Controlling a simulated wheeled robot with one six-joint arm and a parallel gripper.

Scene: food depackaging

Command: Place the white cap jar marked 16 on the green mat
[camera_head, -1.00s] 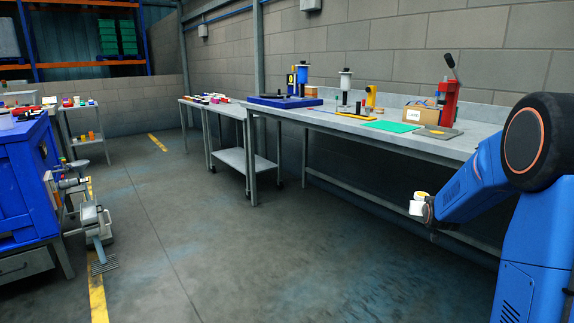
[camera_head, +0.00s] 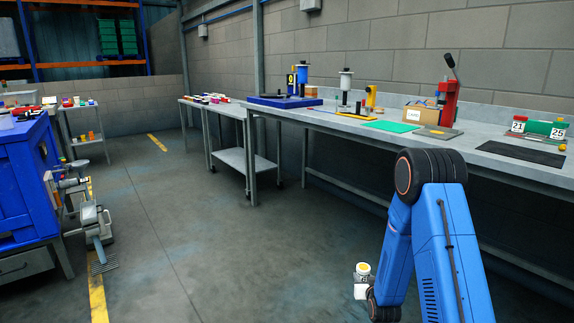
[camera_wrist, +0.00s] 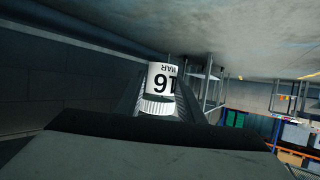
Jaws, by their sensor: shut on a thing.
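The white jar marked 16 (camera_wrist: 162,80) is between the fingers of my gripper (camera_wrist: 160,98) in the wrist view, its label upside down there. In the head view the jar (camera_head: 361,287) is low in front of the bench, roughly upright, with a yellow patch on top. My gripper (camera_head: 366,292) is shut on it, its fingers mostly hidden by the arm. The green mat (camera_head: 391,126) lies flat on the long bench and looks bare. The gripper and jar are well below and apart from the mat.
On the bench (camera_head: 340,125), a cardboard box (camera_head: 418,115) and a red lever press (camera_head: 447,103) on a grey plate stand right of the mat. A yellow stand (camera_head: 369,100) is behind it. A black mat (camera_head: 522,152) lies farther right. Open floor is left of my arm.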

